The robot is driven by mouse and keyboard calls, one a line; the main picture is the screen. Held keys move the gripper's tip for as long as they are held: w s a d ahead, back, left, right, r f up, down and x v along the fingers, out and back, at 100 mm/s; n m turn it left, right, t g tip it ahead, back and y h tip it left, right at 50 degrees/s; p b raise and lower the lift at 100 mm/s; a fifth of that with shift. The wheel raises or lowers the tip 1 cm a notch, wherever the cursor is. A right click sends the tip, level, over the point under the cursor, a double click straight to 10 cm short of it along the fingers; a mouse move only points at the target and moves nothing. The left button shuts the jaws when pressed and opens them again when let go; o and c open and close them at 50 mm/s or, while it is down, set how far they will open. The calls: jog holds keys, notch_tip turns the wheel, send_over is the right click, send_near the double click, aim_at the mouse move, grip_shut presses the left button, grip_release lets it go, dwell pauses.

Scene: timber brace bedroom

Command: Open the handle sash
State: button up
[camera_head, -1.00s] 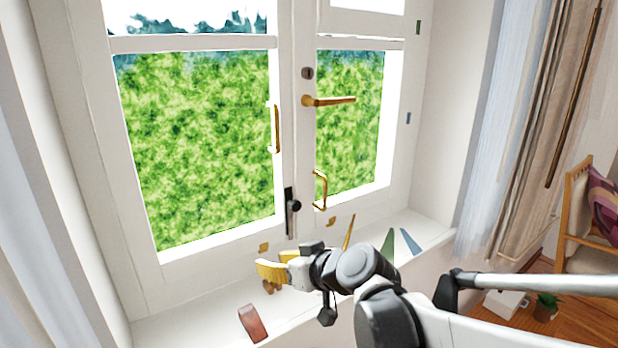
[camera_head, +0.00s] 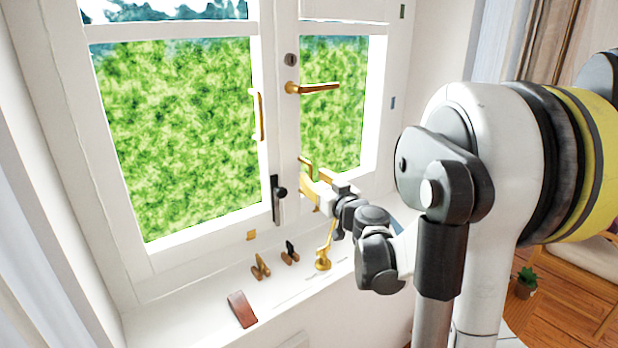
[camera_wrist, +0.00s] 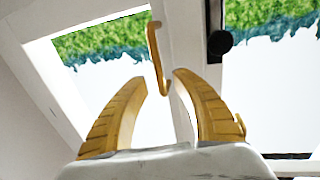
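The window has two white sashes. The right sash (camera_head: 285,130) carries a brass lever handle (camera_head: 318,87) and, lower down, a brass pull handle (camera_head: 306,166), partly hidden by my gripper. The left sash (camera_head: 262,170) has its own brass pull (camera_head: 258,115) and a black latch (camera_head: 278,195) at its lower right. Both sashes look closed. My gripper (camera_head: 313,188) is at the lower pull of the right sash. In the wrist view, the yellow fingers (camera_wrist: 160,80) are open, and a brass pull (camera_wrist: 156,50) extends between and beyond their tips. Contact cannot be told.
The sill (camera_head: 180,318) holds a red-brown wedge (camera_head: 242,309), small brass and dark pieces (camera_head: 261,267), and a brass stay (camera_head: 324,255). My arm fills the right side. A potted plant (camera_head: 526,283) stands on the wooden floor at the right.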

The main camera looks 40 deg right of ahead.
jog(key=shift+w+d, duration=0.15)
jog(key=shift+w, duration=0.85)
grip_shut()
jog(key=shift+s, duration=0.1)
